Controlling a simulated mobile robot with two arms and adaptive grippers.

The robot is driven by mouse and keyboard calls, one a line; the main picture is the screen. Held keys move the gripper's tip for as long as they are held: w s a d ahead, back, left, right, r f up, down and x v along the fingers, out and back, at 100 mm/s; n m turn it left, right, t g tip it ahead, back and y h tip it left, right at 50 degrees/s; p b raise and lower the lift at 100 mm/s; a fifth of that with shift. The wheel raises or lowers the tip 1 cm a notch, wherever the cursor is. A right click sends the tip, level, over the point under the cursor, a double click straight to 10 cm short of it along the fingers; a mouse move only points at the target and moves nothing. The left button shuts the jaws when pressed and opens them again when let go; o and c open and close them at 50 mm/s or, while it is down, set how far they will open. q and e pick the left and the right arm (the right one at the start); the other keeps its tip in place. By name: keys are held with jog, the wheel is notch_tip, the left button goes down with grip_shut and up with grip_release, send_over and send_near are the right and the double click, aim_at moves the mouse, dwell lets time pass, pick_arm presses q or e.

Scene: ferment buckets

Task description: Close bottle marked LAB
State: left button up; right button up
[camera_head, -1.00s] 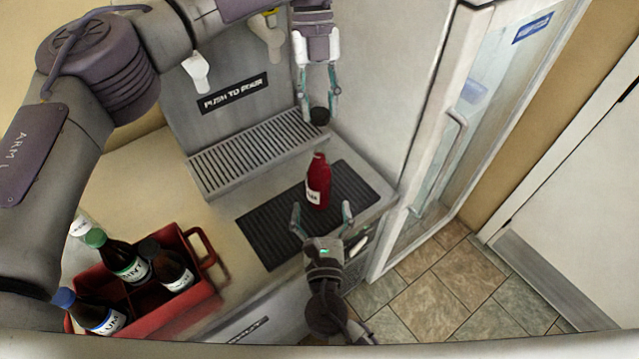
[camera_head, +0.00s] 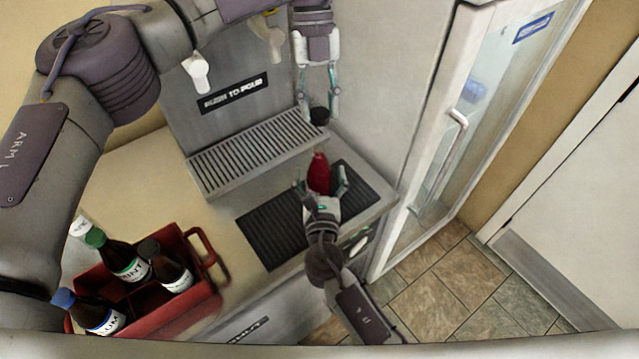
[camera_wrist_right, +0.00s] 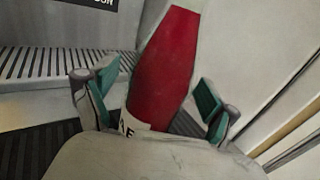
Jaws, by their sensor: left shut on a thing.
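A red bottle (camera_head: 318,168) stands on the black ribbed mat; its top looks bare. It also shows in the right wrist view (camera_wrist_right: 163,75), with its white label mostly hidden, so I cannot read its name. My left gripper (camera_head: 319,108) is shut on a small black cap (camera_head: 319,116), held above and behind the bottle. My right gripper (camera_head: 320,181) is open, with one finger on each side of the bottle. In the right wrist view gaps show between its fingers (camera_wrist_right: 155,88) and the bottle.
A red crate (camera_head: 205,268) with several dark bottles (camera_head: 172,270) stands at the left on the counter. Behind the mat (camera_head: 262,238) is a dispenser with a drip grate (camera_head: 240,160). A glass-door fridge (camera_head: 455,130) bounds the right side.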

grip_shut()
pick_arm(q)
send_over(320, 154)
jog(key=w, duration=0.2)
jog(key=shift+a+f, duration=0.1)
jog(key=shift+f, duration=2.35)
jog(key=shift+f, duration=0.9)
jog(key=shift+f, duration=0.55)
